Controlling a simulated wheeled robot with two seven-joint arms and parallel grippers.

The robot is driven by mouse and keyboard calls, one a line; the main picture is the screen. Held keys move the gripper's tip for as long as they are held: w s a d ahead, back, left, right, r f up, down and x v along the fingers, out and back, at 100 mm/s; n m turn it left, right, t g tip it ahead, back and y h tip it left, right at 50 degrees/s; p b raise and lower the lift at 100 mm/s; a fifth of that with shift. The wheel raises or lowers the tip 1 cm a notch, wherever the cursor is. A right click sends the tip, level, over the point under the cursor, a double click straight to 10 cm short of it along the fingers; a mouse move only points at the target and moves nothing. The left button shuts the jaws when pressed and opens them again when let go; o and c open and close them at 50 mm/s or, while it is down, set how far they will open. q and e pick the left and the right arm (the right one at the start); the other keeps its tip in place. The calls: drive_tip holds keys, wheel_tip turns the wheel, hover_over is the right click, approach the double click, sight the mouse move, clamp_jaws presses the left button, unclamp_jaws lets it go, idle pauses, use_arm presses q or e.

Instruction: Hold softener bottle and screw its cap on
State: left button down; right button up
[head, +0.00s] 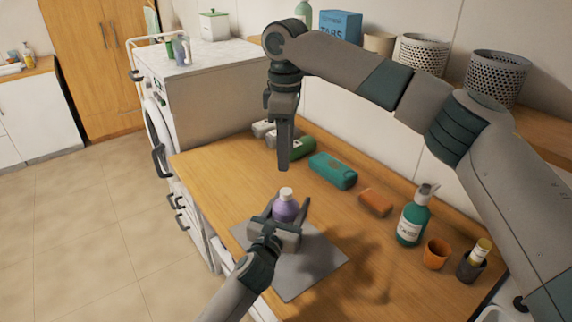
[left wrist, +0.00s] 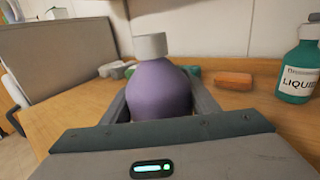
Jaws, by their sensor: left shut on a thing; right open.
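The purple softener bottle (head: 286,209) stands upright over the grey mat (head: 318,262). It fills the middle of the left wrist view (left wrist: 160,92). A white cap (head: 286,192) sits on top of the bottle, and it also shows in the left wrist view (left wrist: 150,46). I cannot tell whether the cap is threaded tight. My left gripper (head: 287,208) is shut on the bottle, one finger on each side of its body. My right gripper (head: 283,166) points down, empty and open, above and beyond the cap; its fingers overlap in this view.
Perforated baskets (head: 497,78) stand on the shelf behind.

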drive_tip(key=shift+r, duration=0.65)
use_arm(q)
drive_tip(key=c, duration=0.6)
unclamp_jaws()
use_arm(e)
wheel_tip(320, 180, down, 4)
drive_tip(key=b, duration=0.3)
drive_tip(key=shift+r, duration=0.25)
use_arm(q)
drive_tip(key=shift+b+v, duration=0.3)
drive_tip(key=shift+v, duration=8.4)
use_arm(e)
drive_tip(key=shift+f, duration=0.1)
